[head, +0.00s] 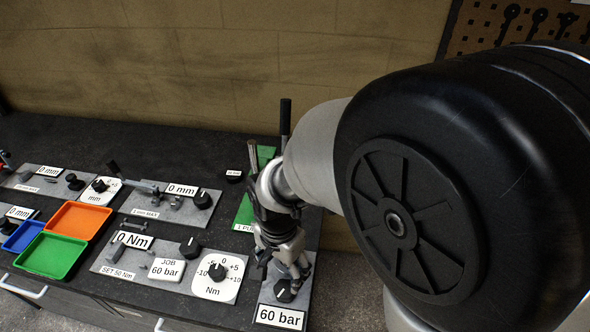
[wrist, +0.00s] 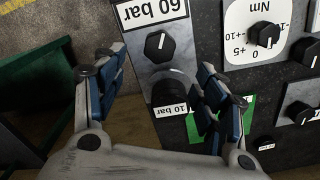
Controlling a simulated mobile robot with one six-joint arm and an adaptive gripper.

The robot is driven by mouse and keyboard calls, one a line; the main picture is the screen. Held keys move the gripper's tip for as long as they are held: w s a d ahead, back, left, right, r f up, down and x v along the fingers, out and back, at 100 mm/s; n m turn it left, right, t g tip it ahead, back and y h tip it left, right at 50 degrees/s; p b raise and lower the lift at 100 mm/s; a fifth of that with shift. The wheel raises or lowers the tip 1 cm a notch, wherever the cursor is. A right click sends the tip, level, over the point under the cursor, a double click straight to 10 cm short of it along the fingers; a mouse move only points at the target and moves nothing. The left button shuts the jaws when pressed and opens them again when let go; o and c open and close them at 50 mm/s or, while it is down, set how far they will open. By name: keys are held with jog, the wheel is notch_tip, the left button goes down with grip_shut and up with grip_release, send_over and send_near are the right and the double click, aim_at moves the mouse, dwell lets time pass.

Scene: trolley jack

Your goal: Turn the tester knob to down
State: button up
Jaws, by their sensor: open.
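A black knob (wrist: 159,46) with a white mark sits on a grey plate (wrist: 141,42) under a "60 bar" label (wrist: 153,11) in the wrist view. Its mark points towards that label.
A dark round part (wrist: 170,90) and a "10 bar" label (wrist: 171,111) lie near the knob. A plate with an "Nm" dial (head: 215,277) is left of it. Green (head: 52,256) and orange (head: 80,220) trays stand further left. An upright black handle (head: 285,117) rises behind my gripper.

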aim_at(283, 290)
notch_tip(283, 290, down, 10)
jog(key=b, duration=0.2)
jog(key=shift+f+b, duration=0.2)
jog(key=shift+b, duration=0.1)
jog(key=c, duration=1.1)
